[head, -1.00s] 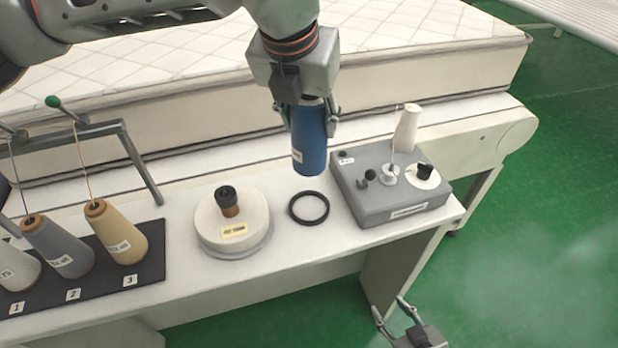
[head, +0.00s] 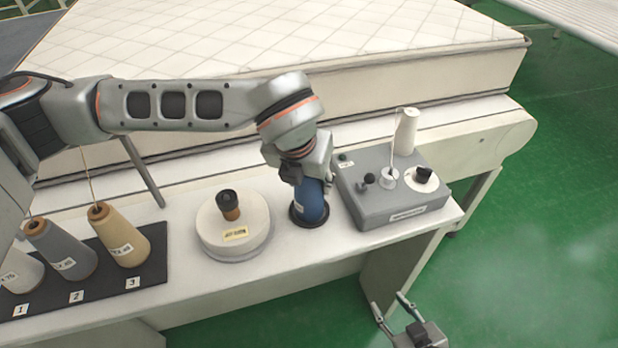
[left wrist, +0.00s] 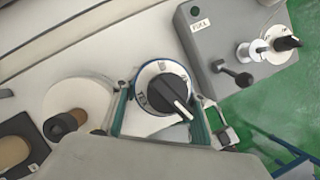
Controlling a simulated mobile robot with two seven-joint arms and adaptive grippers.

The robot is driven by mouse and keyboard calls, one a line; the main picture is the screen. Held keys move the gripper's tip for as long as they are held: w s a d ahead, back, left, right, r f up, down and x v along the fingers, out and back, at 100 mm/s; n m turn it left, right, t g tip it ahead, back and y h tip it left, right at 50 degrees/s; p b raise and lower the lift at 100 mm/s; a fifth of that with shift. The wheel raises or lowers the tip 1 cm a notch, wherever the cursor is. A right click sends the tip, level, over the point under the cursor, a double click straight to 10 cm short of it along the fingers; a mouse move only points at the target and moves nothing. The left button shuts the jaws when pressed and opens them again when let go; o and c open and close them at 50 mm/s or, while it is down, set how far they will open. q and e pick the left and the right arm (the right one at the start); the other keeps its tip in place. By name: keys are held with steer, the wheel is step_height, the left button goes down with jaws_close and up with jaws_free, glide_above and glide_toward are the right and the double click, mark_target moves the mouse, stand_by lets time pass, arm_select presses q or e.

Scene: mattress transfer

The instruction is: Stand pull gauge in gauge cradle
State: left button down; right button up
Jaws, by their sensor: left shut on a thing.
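The pull gauge is a blue cylinder (head: 312,208), nearly upright on the white table. In the left wrist view its round top with a black knob (left wrist: 163,93) faces the camera. My left gripper (head: 313,186) is shut on the gauge's upper part, one finger on each side. The gauge cradle, a black ring (head: 297,219), surrounds the gauge's lower end; whether the gauge rests fully on the bottom cannot be told. My right gripper (head: 390,304) is open and empty, low in front of the table over the green floor.
A round white container (head: 233,243) with a black and brown knob stands left of the gauge. A grey control box (head: 385,205) with knobs and a white cone stands close on the right. Thread cones on a black mat (head: 150,262) are at left. A mattress (head: 400,40) lies behind.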

arm_select(q)
steer(key=c, duration=1.2)
jaws_free()
steer(key=shift+f, duration=0.1)
steer(key=shift+r, duration=0.25)
steer(key=b+v, duration=0.1)
steer(key=v, duration=1)
steer(key=shift+s+r, duration=0.25)
steer(key=shift+r, duration=0.1)
